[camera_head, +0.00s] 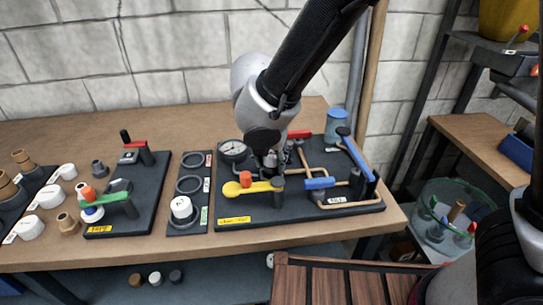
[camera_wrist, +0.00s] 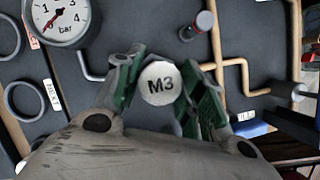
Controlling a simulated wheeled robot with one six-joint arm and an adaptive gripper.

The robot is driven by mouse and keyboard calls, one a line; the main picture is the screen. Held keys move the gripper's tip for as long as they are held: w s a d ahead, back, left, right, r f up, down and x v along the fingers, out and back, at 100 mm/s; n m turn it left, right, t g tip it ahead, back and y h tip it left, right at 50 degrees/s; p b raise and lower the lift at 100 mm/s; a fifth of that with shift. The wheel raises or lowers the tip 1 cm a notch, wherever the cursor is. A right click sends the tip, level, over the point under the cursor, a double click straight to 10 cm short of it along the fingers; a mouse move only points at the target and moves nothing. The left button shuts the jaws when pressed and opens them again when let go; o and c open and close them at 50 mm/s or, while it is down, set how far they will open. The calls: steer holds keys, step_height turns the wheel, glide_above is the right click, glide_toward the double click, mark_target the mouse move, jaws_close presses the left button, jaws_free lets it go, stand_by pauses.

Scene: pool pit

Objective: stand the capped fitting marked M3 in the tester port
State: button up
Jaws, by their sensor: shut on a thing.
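The capped fitting marked M3 (camera_wrist: 160,84) shows its round white top in the wrist view. My gripper (camera_wrist: 158,92) is shut on it, with a green-padded finger on each side. In the head view my gripper (camera_head: 271,160) is low over the dark tester board (camera_head: 300,212), just right of the pressure gauge (camera_head: 232,150). The gauge also shows in the wrist view (camera_wrist: 60,18). The fitting's lower end and whatever lies beneath it are hidden, so I cannot tell whether it touches the board. I cannot make out the tester port.
A yellow lever (camera_head: 250,187), copper pipes (camera_head: 345,207) and a blue-handled valve (camera_head: 353,150) crowd the board. A ring tray (camera_head: 197,215) with a white cap (camera_head: 182,208) stands left, beside another clamp board (camera_head: 143,210). A glass bin (camera_head: 445,225) is at right.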

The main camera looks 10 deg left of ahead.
steer(key=shift+f, duration=0.15)
steer(key=shift+f, duration=0.75)
steer(key=shift+f, duration=0.1)
stand_by(0.4)
steer(key=o, duration=1.5)
steer(key=shift+r, duration=4.15)
